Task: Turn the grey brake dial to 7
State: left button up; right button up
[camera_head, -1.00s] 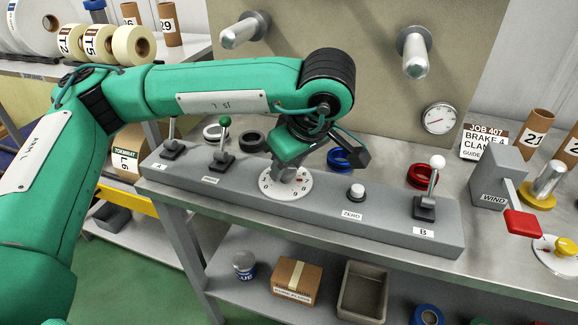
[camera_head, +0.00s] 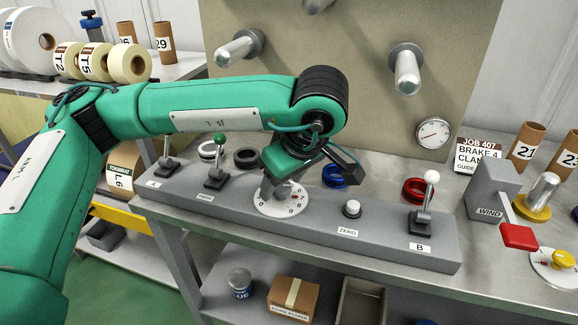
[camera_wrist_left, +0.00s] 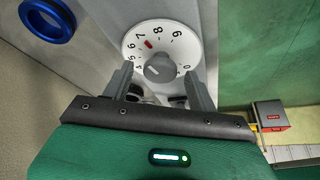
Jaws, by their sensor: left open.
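The brake dial, a white numbered disc (camera_head: 281,208) with a grey knob, sits on the grey control panel (camera_head: 385,235). In the left wrist view the dial (camera_wrist_left: 189,48) shows numbers including 5 to 9 and 0, with a red mark just inside the ring near 7. The knob (camera_wrist_left: 160,67) stands at its centre; I cannot read its pointer surely. My left gripper (camera_head: 272,192) is at the dial and hides part of it. In the wrist view the gripper (camera_wrist_left: 160,82) is open, one finger on each side of the knob. Contact is unclear. My right gripper is not in view.
A green-knobbed lever (camera_head: 218,160) stands left of the dial. The ZERO button (camera_head: 352,208) and a white-knobbed lever (camera_head: 425,200) stand to its right. Coloured rings, including a blue one (camera_head: 335,176), lie behind the panel. A red-handled WIND crank (camera_head: 518,237) is further right.

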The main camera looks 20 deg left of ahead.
pick_arm(q)
jog(key=p+v, duration=0.2)
jog(key=v, duration=1.1)
jog(key=shift+r, duration=0.25)
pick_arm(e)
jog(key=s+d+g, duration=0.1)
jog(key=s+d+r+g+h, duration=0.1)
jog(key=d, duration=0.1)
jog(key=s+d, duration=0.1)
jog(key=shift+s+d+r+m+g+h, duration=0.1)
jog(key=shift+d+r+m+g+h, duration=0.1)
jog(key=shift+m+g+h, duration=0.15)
pick_arm(q)
jog(key=shift+d, duration=0.1)
